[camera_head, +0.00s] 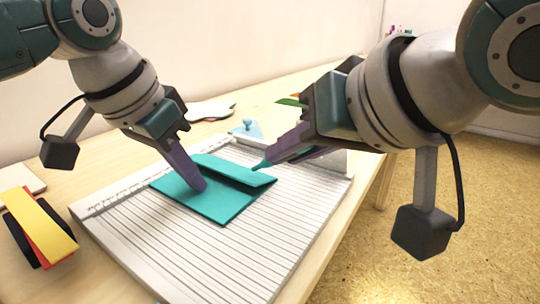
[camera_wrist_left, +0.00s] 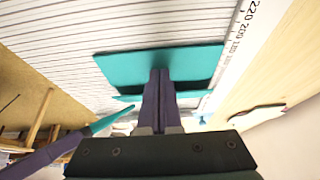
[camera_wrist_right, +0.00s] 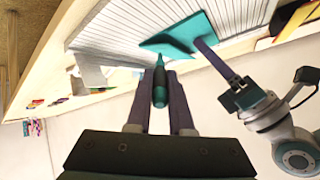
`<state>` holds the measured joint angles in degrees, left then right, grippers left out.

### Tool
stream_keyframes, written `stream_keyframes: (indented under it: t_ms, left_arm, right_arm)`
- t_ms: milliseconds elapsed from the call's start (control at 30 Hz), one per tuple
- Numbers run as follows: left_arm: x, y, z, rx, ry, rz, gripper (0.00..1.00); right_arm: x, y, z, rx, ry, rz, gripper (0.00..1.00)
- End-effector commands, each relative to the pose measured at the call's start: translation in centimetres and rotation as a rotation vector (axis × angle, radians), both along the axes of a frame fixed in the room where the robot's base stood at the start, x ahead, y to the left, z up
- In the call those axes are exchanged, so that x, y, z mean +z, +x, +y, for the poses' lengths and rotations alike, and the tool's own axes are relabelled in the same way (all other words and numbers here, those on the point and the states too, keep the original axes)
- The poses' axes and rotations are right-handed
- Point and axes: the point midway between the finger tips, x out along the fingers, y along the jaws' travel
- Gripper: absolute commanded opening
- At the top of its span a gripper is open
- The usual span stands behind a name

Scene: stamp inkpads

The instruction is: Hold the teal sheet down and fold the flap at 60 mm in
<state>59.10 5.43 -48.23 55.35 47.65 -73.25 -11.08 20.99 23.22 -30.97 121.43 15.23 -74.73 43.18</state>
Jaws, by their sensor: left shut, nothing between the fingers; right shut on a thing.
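The teal sheet (camera_head: 222,205) lies on the white grooved scoring board (camera_head: 150,258). Its far flap (camera_head: 238,170) is bent up and slopes over the sheet, with a dark gap under its near edge. My left gripper (camera_head: 202,186) is shut and empty, with its fingertips down on the sheet in front of the flap; it also shows in the left wrist view (camera_wrist_left: 160,74). My right gripper (camera_head: 272,158) is shut on a pointed teal tool (camera_wrist_right: 160,86). The tool's tip is close to the flap's right end; whether it touches cannot be told.
A yellow, red and black stack (camera_head: 42,230) sits at the table's left, beside a pale block (camera_head: 20,182). A light blue knobbed thing (camera_head: 246,128) stands behind the board. A white flat shape (camera_head: 210,110) lies further back. The table's right edge runs close by the board.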

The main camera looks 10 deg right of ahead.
Motion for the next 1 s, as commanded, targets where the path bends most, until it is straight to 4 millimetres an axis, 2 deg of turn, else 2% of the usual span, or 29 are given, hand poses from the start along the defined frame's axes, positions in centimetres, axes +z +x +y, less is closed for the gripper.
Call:
stream_keyframes:
  t_ms: [600,1000]
  left_arm:
    - [-0.2,-0.1,0.1,0.000,0.003,0.005,0.00]
    - [-0.2,-0.1,0.1,0.000,0.003,0.005,0.00]
  right_arm:
    - [4.8,0.0,0.1,0.002,0.002,-0.004,0.00]
    - [5.3,0.0,0.0,0.001,0.000,-0.002,0.00]
